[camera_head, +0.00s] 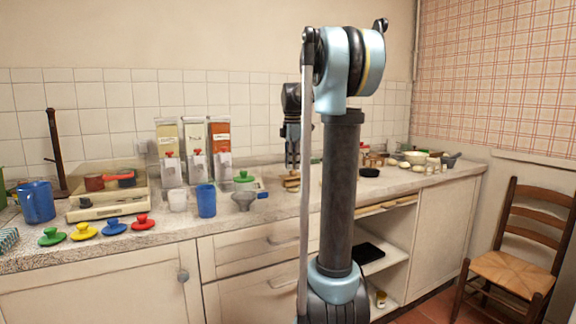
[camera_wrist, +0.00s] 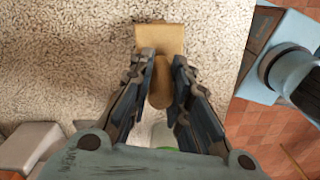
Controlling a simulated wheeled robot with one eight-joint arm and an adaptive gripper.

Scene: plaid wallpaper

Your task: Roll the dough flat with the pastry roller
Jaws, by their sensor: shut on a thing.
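My gripper (camera_wrist: 162,62) is shut on the handle of the tan wooden pastry roller (camera_wrist: 159,38). In the wrist view the roller's broad head sticks out past the fingertips, over the speckled counter. In the head view my gripper (camera_head: 293,150) points down at the counter, and the tan roller (camera_head: 291,180) shows small beneath it, at or close to the counter surface. I cannot make out the dough for certain in either view; it may be hidden under the roller or blend with it.
A counter (camera_head: 150,240) runs along the wall. Left of my gripper stand a blue cup (camera_head: 206,201), a grey funnel (camera_head: 244,200), dispensers (camera_head: 196,165) and coloured lids (camera_head: 85,231). A dark pan (camera_head: 369,172) and bowls stand to the right. A chair (camera_head: 513,255) is at far right.

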